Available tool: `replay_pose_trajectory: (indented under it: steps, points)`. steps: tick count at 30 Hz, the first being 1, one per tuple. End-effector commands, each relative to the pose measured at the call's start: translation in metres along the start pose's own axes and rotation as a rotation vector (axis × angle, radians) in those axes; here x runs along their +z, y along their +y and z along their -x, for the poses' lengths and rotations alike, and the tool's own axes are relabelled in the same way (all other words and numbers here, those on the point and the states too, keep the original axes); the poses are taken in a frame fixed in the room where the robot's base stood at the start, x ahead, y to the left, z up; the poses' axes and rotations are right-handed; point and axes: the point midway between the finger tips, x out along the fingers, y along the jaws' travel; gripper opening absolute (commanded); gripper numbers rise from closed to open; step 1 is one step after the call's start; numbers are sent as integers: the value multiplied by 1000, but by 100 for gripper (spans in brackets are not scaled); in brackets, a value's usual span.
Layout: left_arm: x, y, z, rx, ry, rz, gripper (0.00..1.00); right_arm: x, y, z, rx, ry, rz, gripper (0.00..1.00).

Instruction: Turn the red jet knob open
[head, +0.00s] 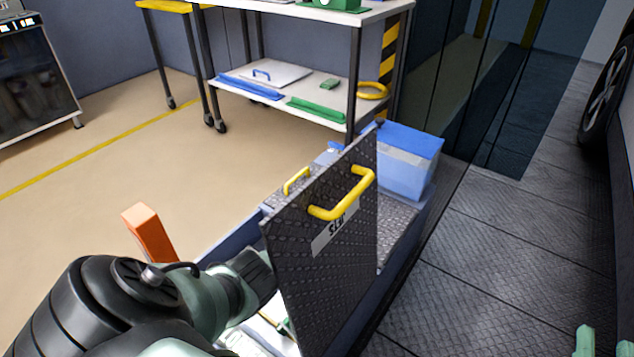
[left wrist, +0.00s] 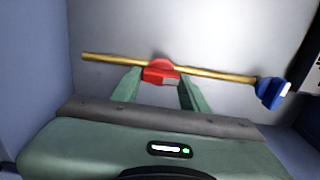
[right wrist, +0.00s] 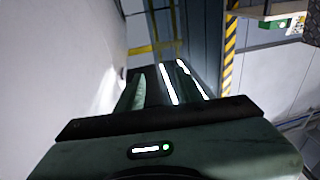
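The red jet knob (left wrist: 160,73) sits on a thin brass pipe (left wrist: 215,74) in the left wrist view. My left gripper (left wrist: 160,84) has its green fingers on either side of the knob, with the knob at the fingertips. They look spread, and firm contact cannot be made out. In the head view the raised dark hatch (head: 300,260) hides the left gripper and knob. My right gripper (head: 605,342) is open and empty at the lower right; its fingers (right wrist: 158,90) also show in the right wrist view.
A blue nozzle (left wrist: 271,92) is at the pipe's right end. The hatch has a yellow handle (head: 330,211). A blue bin (head: 404,172) stands behind it. A shelf cart (head: 300,95) and an orange block (head: 148,232) are farther off. Grey floor on the right is clear.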

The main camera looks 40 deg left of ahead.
Motion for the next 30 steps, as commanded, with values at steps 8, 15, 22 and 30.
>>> replay_pose_trajectory:
  steps: [8, 15, 22, 30]
  points:
    - [0, 0, 0, 0, -1, 0, 65, 0, 0, 0, 0, -1, 0, 36]
    - [0, 0, 3, 0, 0, 1, 65, 6, 1, 1, 1, -35, 1, 36]
    - [0, 0, 18, 0, 0, 1, 65, 46, 7, 12, 15, -260, 6, 36]
    - [0, 0, 36, -1, -1, 0, 65, 101, 15, 48, 35, -588, 7, 36]
